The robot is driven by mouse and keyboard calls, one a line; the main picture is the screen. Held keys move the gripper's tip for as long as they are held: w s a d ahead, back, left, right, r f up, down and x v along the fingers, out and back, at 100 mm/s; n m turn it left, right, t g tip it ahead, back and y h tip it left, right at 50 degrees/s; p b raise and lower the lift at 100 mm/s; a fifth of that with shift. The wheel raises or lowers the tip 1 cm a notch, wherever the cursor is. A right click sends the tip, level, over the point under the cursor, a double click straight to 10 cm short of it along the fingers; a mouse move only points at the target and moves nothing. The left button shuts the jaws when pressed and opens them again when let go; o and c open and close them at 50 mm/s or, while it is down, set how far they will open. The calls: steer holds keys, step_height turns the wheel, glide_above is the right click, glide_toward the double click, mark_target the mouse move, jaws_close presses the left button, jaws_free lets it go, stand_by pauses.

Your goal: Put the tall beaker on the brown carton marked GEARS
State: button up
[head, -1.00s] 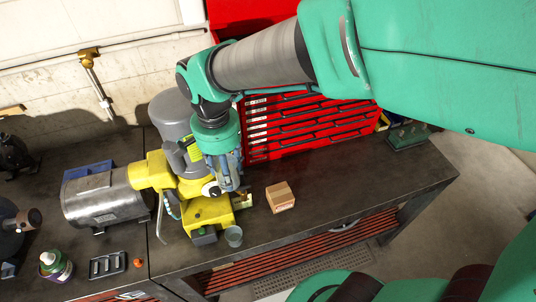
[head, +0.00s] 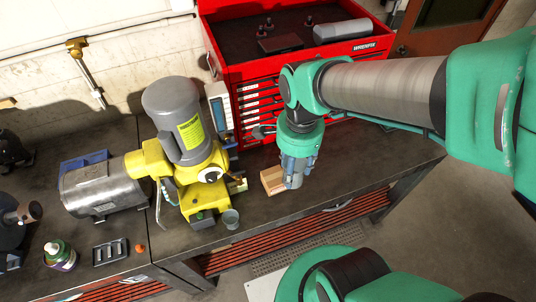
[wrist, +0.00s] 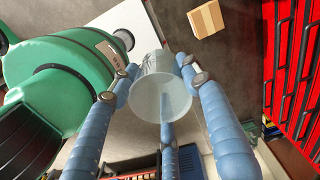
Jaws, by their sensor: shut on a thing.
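My gripper (wrist: 160,80) has its three blue-grey fingers closed around a clear, pale beaker (wrist: 158,98), seen along its length in the wrist view. In the head view, my gripper (head: 293,178) hangs over the workbench and hides the right part of a small brown carton (head: 270,180). The held beaker is mostly hidden by the fingers there. The carton also shows in the wrist view (wrist: 206,18), apart from the beaker in the picture. No marking on it is legible.
Another clear beaker (head: 231,219) stands beside the yellow and grey motor machine (head: 185,190). A red tool chest (head: 240,80) stands behind the carton. The dark bench (head: 370,160) is clear to the right. A bottle (head: 60,255) and black tray (head: 110,252) are at front left.

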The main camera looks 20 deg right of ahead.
steer(key=shift+s+d, duration=0.35)
step_height(320, 180, down, 18)
steer(key=shift+w, duration=0.1)
glide_above(274, 176)
steer(key=shift+d+f+p, duration=0.1)
steer(key=shift+f+p, duration=0.2)
steer(key=shift+f, duration=0.5)
steer(key=shift+f, duration=0.1)
stand_by(0.4)
steer(key=shift+f, duration=1.65)
steer(key=shift+f, duration=0.15)
